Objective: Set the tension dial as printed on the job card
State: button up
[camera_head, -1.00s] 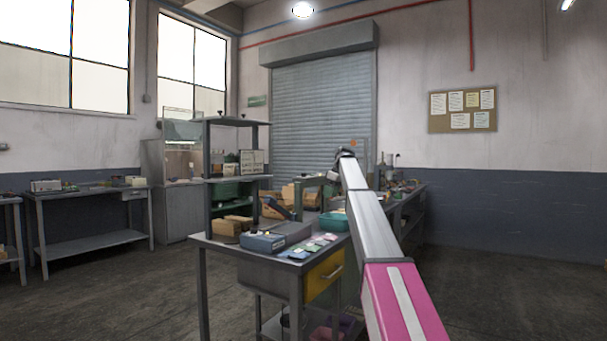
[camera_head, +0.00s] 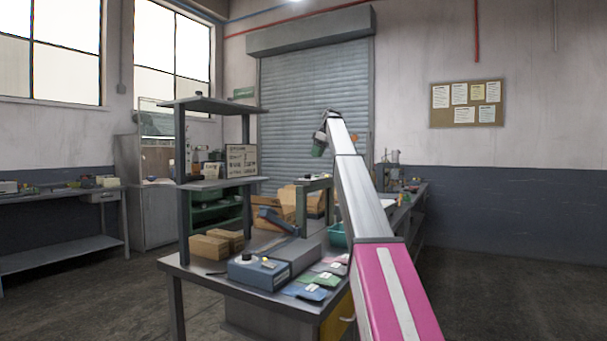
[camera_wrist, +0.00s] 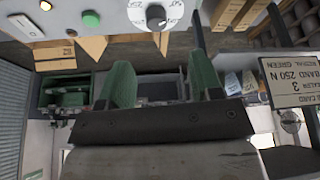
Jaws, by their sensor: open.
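The tension dial, a dark round knob with a white mark and printed numbers around it, shows on a pale panel in the wrist view (camera_wrist: 155,17). It appears to be the black knob on the blue-grey box (camera_head: 247,256) on the table. The job card (camera_wrist: 292,80) is upside down in the wrist view and reads "SEALER 3", "BAND 250 N", "PEDAL GREEN"; a card on the shelf (camera_head: 241,160) looks like the same one. My gripper (camera_wrist: 163,84) has its green fingers apart and empty, also seen high above the table (camera_head: 319,146). The dial's exact setting is unclear.
A green button (camera_wrist: 91,19) and a lit orange one sit beside the dial. Cardboard boxes (camera_head: 210,247) and a shelf post (camera_head: 182,190) stand behind the box. Coloured packets (camera_head: 306,291) lie to its right. Air around my gripper is free.

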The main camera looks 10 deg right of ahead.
aim_at(308, 177)
jog(key=x, duration=0.7)
jog(key=w+x, duration=0.1)
jog(key=x, duration=0.2)
jog(key=shift+a+f, duration=0.2)
jog(key=shift+a, duration=0.05)
jog(key=shift+c, duration=0.2)
jog(key=c, duration=0.9)
